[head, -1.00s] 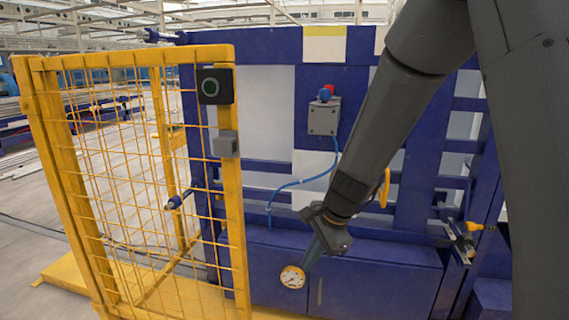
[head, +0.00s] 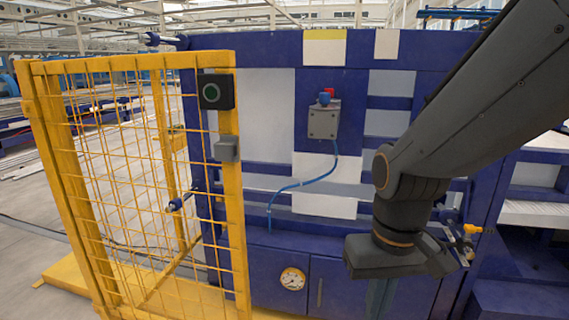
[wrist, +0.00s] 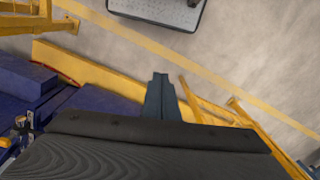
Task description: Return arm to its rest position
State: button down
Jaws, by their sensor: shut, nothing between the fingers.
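My arm reaches in from the upper right of the head view and bends down at the wrist. My gripper (head: 380,298) points down in front of the blue machine (head: 265,262), right of its round dial (head: 292,278). Its fingers are partly cut off by the bottom edge there. In the wrist view the fingers (wrist: 160,84) are together, with nothing between them, above the floor.
A yellow mesh fence (head: 236,180) with a black button box (head: 216,92) stands at left. A grey box with a red and blue top (head: 324,120) sits on the machine panel. Yellow rails (wrist: 205,105) lie near the fingers in the wrist view.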

jog(key=d+r+m+p, duration=0.1)
jog(key=d+r+p, duration=0.3)
jog(key=p, duration=0.7)
notch_tip(320, 180, up, 2)
jog(key=shift+s+d, duration=0.15)
jog(key=shift+s, duration=0.25)
